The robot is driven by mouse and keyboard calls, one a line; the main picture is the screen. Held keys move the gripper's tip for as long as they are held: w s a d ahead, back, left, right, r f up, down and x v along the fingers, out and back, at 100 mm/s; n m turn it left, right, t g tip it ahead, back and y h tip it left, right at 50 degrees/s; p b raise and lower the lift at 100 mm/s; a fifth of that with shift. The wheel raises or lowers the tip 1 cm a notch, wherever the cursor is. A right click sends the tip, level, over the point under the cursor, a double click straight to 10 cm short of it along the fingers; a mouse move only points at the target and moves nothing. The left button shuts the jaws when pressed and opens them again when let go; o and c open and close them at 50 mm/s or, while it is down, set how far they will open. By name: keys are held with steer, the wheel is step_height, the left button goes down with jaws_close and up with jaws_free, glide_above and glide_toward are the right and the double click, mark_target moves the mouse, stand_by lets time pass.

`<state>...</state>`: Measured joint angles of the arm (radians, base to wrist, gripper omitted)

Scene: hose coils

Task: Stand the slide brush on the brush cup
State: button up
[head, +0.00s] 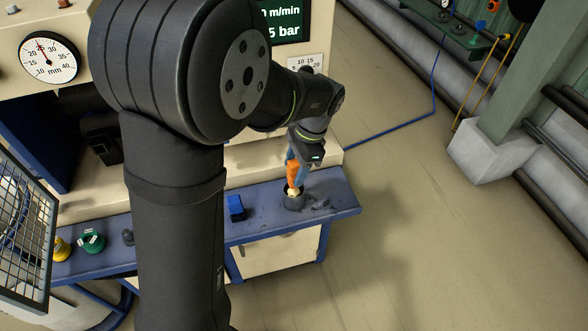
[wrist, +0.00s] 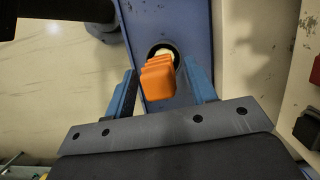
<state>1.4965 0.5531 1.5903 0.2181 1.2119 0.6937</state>
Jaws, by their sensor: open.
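The slide brush (head: 293,172) has an orange ribbed handle and a cream bristle end pointing down. It stands roughly upright at the mouth of the dark grey brush cup (head: 294,204) on the blue bench. In the wrist view the brush (wrist: 158,80) rises from the cup's dark round rim (wrist: 174,52), with the cream end inside the ring. How deep the bristles sit is hard to tell. My gripper (wrist: 161,72) is open, its blue fingers on either side of the handle with gaps showing. In the head view my gripper (head: 296,165) is around the handle, just above the cup.
A blue block (head: 236,207) sits on the bench (head: 335,197) left of the cup. Farther left are a dark knob (head: 128,238), a green ring (head: 92,241) and a yellow item (head: 61,248). The machine's cream front stands behind. Open floor lies to the right.

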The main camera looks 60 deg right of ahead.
steer(key=shift+v, duration=2.35)
steer(key=v, duration=1.7)
steer(key=shift+r, duration=0.3)
steer(key=shift+a+f, duration=0.1)
glide_above(292, 176)
steer(key=d, duration=0.3)
step_height(292, 176, down, 17)
steer(key=shift+s, duration=0.35)
steer(key=shift+r, duration=0.3)
steer(key=shift+x, duration=4.05)
steer(key=shift+d+r, duration=0.1)
